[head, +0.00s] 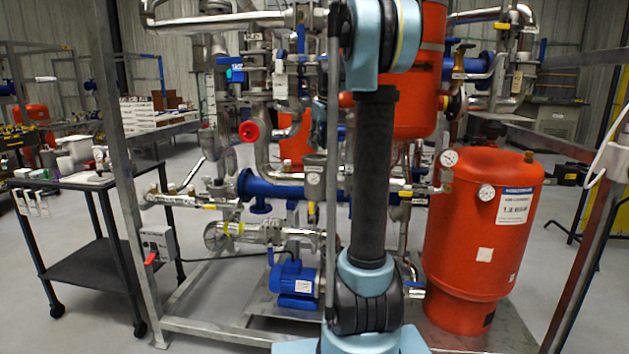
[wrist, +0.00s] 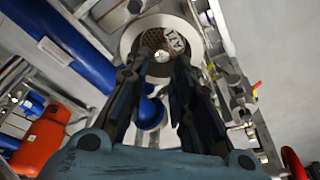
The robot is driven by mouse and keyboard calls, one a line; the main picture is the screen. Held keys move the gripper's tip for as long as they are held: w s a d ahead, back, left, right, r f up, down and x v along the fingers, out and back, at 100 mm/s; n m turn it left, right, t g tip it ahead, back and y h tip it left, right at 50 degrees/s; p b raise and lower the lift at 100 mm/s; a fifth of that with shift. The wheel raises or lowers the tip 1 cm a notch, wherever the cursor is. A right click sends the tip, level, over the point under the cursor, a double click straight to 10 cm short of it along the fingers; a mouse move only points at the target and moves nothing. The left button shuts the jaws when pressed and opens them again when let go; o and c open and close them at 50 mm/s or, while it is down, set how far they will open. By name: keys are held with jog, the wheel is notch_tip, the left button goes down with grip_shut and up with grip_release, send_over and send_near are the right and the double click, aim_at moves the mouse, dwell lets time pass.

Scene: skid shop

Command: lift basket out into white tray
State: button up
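In the wrist view, a round metal housing with an open top (wrist: 131,35) lies ahead of my gripper. Inside it is a brownish mesh basket (wrist: 153,40) with a white lettered tag and a small bright knob. My gripper (wrist: 158,72) is open, its two dark fingers apart on either side of the line to the basket. Nothing shows between the fingertips, and I cannot tell whether they touch the housing. In the head view, my arm hides the gripper and basket. A white tray (head: 88,180) appears to lie on the black cart at left.
The black cart (head: 85,268) also carries bottles and small items. A grey skid frame post (head: 122,170) stands between cart and pipework. A red tank (head: 480,235) stands at right. Blue pipe (wrist: 65,45) and a red cylinder (wrist: 40,140) show in the wrist view.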

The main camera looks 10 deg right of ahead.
aim_at(316, 158)
jog(key=shift+x, duration=3.2)
jog(key=shift+s, duration=0.15)
grip_shut()
